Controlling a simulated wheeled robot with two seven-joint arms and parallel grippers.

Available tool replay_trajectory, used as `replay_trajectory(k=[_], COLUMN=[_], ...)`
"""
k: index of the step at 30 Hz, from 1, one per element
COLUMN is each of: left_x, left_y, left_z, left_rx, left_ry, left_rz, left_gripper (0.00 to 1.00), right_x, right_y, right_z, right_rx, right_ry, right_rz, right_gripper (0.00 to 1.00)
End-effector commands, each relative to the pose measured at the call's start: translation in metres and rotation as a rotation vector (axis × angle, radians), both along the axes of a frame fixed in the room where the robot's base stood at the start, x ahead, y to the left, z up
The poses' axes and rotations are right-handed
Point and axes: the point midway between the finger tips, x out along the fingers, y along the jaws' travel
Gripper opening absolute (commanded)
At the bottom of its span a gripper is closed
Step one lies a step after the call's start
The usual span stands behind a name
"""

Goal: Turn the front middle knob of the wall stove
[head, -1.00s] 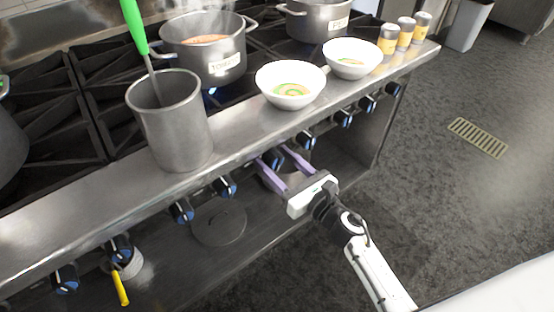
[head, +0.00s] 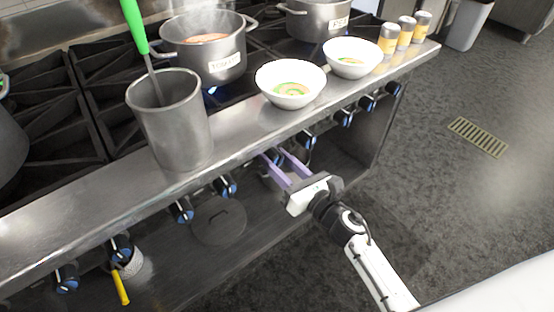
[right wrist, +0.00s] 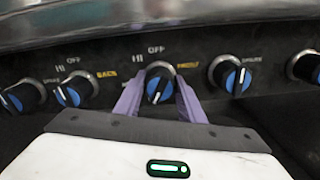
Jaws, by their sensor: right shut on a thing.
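The wall stove (head: 110,195) has a row of black and blue knobs along its front panel. My right gripper (head: 276,154) reaches up to this panel from the lower right, its purple fingers around one knob near the middle of the row. In the right wrist view this knob (right wrist: 158,86) sits between the two fingertips (right wrist: 159,92), with "HI" and "OFF" printed above it. The gripper is shut on it. The knob's white mark points down and slightly left. In the head view the fingers partly hide the knob. My left gripper is not in view.
Neighbouring knobs (head: 226,186) (right wrist: 232,76) sit close on both sides. Above, the steel ledge holds a utensil pot (head: 178,125), two white bowls (head: 291,101) and several shakers. Cooking pots (head: 205,62) stand behind. A dark lid (head: 219,222) is below. Floor at right is clear.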

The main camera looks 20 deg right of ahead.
Motion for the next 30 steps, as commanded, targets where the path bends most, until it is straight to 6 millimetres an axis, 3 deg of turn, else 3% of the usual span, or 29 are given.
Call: replay_trajectory(k=[30], left_x=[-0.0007], left_y=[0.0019], left_z=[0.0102], left_rx=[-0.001], left_ry=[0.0], left_rz=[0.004], left_gripper=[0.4], right_x=[0.0007], right_y=[-0.0019], right_z=[-0.0002], right_rx=[0.896], right_ry=[0.325], right_rz=[0.0], right_gripper=[0.13])
